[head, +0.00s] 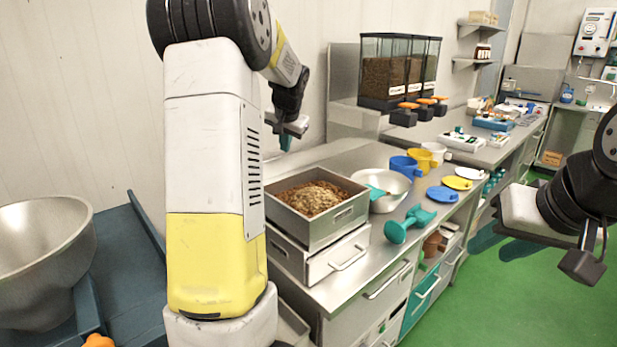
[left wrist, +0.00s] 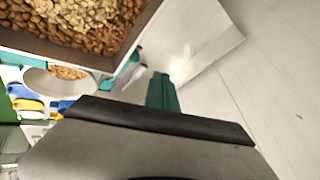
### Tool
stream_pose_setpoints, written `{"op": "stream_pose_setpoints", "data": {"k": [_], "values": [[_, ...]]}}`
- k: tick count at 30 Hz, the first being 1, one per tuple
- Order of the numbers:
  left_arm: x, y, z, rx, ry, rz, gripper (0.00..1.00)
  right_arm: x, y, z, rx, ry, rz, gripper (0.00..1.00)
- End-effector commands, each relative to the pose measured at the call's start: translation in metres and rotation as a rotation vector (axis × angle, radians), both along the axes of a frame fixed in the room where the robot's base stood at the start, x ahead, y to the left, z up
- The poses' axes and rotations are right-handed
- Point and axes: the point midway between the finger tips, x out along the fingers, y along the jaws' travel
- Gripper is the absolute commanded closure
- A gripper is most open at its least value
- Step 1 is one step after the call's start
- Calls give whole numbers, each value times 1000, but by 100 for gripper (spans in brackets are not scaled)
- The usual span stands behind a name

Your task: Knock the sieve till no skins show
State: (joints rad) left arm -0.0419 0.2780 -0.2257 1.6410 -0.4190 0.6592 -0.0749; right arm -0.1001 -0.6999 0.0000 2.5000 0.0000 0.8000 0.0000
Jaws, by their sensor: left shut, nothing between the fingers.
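The sieve (head: 348,215) is a square metal box filled with nuts, pale in the middle and brown around them. It sits level on a lower metal box with a handle (head: 340,256) on the steel counter. Brown pieces still show among the pale ones. The sieve's wall (left wrist: 112,62) is at the upper left in the left wrist view. My left gripper (head: 286,142) is shut and empty, above and behind the sieve, apart from it. Its teal fingertips (left wrist: 162,90) point past the sieve's wall. My right gripper (head: 508,243) hangs empty over the floor at the right, its teal fingers seemingly apart.
A metal bowl (head: 387,190) and a teal scoop-like tool (head: 409,223) are right of the sieve. Blue (head: 404,167) and yellow (head: 427,160) jugs stand behind. Dispensers (head: 400,72) hang over the counter. A large metal kettle (head: 42,262) is at far left.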

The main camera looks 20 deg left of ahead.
Motion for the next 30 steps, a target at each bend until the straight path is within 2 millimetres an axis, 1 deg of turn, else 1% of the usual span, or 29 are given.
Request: {"op": "stream_pose_setpoints", "data": {"k": [1,6,12,18,30], "values": [[-1,-2,-9,0,4,-1,100,0,0,0,0,0,0,64],[-4,-6,-31,0,3,0,100,0,0,0,0,0,0,64],[-6,-10,-50,0,1,0,100,0,0,0,0,0,0,64],[-7,-11,-56,0,0,2,100,0,0,0,0,0,0,64],[-7,-11,-56,0,0,1,100,0,0,0,0,0,0,64]]}}
